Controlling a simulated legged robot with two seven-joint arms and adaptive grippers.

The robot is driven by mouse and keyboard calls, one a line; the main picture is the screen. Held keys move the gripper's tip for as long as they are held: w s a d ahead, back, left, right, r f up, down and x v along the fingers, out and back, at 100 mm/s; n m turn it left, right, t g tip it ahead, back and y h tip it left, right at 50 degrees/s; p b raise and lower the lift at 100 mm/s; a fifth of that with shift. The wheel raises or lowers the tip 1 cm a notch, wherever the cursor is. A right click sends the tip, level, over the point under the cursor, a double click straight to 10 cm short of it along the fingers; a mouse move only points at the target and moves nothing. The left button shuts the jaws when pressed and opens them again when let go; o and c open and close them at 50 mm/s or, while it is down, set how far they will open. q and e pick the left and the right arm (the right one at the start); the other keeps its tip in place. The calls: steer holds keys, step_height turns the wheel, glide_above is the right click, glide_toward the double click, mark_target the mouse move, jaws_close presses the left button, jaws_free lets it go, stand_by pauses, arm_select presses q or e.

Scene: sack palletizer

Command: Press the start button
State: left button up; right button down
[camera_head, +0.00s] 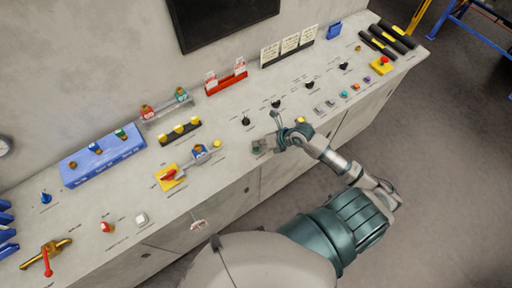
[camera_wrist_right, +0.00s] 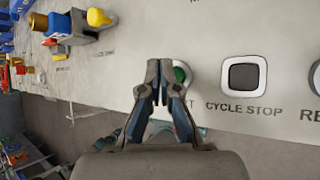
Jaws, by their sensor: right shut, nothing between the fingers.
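A round green button (camera_wrist_right: 182,74) with a pale ring shows in the right wrist view, partly hidden behind my right fingers. The label below it is mostly covered. My right gripper (camera_wrist_right: 158,72) is shut and empty, its fingertips over the button's left side. I cannot tell whether they touch it. In the head view the right gripper (camera_head: 262,146) is low over the front part of the console, and the green button cannot be made out there. My left gripper is not in view.
A square black button marked CYCLE STOP (camera_wrist_right: 244,76) is just right of the green one. A yellow knob (camera_wrist_right: 97,17) sits to the left. The grey console (camera_head: 225,180) carries many switches, with a blue box (camera_head: 103,155) at left and a red emergency button (camera_head: 384,62) at far right.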

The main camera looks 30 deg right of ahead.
steer(key=shift+d, duration=0.3)
steer(key=shift+a, duration=0.6)
steer(key=shift+d+f+b, duration=0.3)
steer(key=shift+d+f, duration=0.1)
steer(key=shift+d, duration=0.3)
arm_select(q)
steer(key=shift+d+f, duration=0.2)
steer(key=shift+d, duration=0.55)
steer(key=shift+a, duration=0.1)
arm_select(e)
steer(key=shift+a, duration=0.25)
